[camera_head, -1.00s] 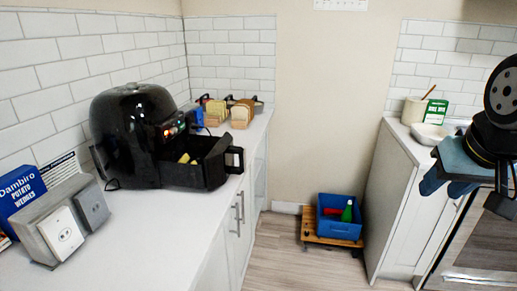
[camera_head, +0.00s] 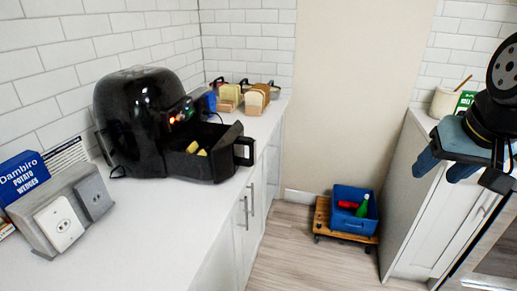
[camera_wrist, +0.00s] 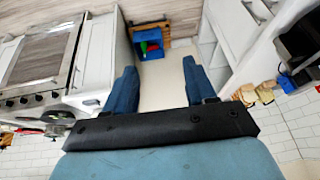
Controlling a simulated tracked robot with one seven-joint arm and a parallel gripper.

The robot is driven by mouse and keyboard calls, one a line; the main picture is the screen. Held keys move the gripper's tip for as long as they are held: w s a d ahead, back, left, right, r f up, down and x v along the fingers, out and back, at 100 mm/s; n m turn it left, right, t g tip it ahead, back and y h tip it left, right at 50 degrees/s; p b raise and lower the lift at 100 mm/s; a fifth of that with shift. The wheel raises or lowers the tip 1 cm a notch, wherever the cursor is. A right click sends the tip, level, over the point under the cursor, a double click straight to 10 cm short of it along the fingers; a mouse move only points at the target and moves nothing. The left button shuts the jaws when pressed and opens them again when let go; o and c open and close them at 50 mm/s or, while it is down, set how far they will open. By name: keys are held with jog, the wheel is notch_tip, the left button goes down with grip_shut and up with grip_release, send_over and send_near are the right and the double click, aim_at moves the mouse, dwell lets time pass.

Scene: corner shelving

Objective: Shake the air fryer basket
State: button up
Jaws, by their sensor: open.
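The black air fryer (camera_head: 140,118) stands on the left counter against the tiled wall. Its basket (camera_head: 208,160) is pulled out to the right, with a few yellow pieces (camera_head: 196,149) inside. The basket handle (camera_head: 244,152) points right, toward the counter's front edge. My gripper (camera_head: 445,168) is at the right of the head view, well away from the basket. In the wrist view my gripper (camera_wrist: 160,88) shows two blue fingers spread wide with nothing between them. The air fryer shows dark and partly cut off at that view's right edge (camera_wrist: 300,38).
A grey outlet box (camera_head: 62,212) and a blue potato wedges box (camera_head: 22,178) stand at the counter's left. Bread loaves (camera_head: 256,98) stand at its far end. A blue crate (camera_head: 348,222) sits on a wooden dolly (camera_head: 322,222) on the floor. The right cabinet (camera_head: 432,215) lies below my gripper.

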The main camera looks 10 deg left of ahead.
jog(key=w+a+f+m+g+y, duration=0.2)
jog(key=a+f+g+y, duration=0.1)
jog(key=a, duration=0.2)
jog(key=w+a+f+m+g+y, duration=0.2)
jog(key=w+a, duration=0.1)
jog(key=a, duration=0.3)
jog(key=m+t+y, duration=0.1)
jog(key=m+y, duration=1.1)
jog(key=m, duration=0.2)
send_near(253, 150)
jog(key=a, duration=0.3)
jog(key=w+a+f, duration=0.1)
jog(key=a, duration=0.3)
jog(key=w+a, duration=0.1)
jog(key=a, duration=0.2)
jog(key=shift+a+f, duration=0.2)
grip_shut()
